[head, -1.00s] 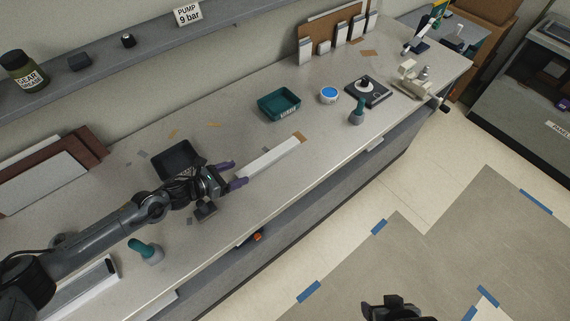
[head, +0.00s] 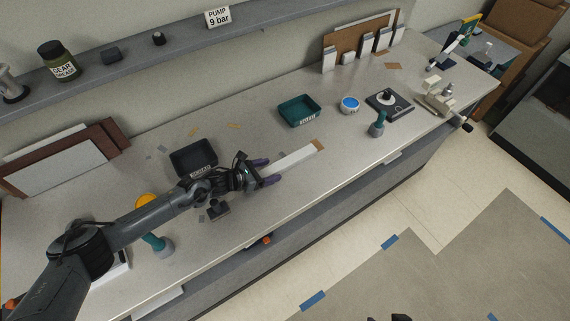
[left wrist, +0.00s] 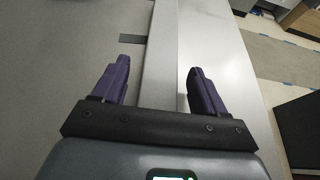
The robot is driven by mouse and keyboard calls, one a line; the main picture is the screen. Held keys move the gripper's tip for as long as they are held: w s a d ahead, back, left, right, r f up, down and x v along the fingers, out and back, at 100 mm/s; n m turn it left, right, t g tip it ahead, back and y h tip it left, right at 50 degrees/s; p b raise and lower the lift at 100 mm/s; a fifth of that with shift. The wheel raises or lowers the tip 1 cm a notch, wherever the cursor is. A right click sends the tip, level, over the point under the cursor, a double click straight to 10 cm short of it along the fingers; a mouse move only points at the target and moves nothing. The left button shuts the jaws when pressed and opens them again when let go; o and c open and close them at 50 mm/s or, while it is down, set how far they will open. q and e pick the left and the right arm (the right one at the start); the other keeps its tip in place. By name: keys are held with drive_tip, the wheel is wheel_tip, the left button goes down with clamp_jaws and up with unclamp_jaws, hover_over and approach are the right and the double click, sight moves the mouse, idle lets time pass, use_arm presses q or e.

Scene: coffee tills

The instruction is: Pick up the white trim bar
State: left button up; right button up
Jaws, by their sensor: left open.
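The white trim bar (head: 293,159) lies flat on the grey counter, with a tan far end. My left gripper (head: 267,171) is at its near end, fingers pointing along the bar. The gripper covers that near end in the head view. In the left wrist view the bar (left wrist: 162,50) runs lengthwise between the purple fingers of the open left gripper (left wrist: 159,82), with a gap on each side. Its height above the bar is hard to tell. Only a dark bit of my right gripper (head: 400,318) shows at the bottom edge.
A black tray (head: 193,174) sits left of the gripper, with a small dark block (head: 217,210) nearby. A teal tray (head: 318,113), a blue-topped round tub (head: 349,113) and a teal-handled tool (head: 377,130) stand beyond the bar. The counter's front edge runs close by.

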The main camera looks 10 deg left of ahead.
use_arm(q)
drive_tip(key=shift+c, duration=0.3)
drive_tip(key=c, duration=0.9)
drive_tip(key=shift+c, duration=1.2)
drive_tip(key=shift+r, duration=0.2)
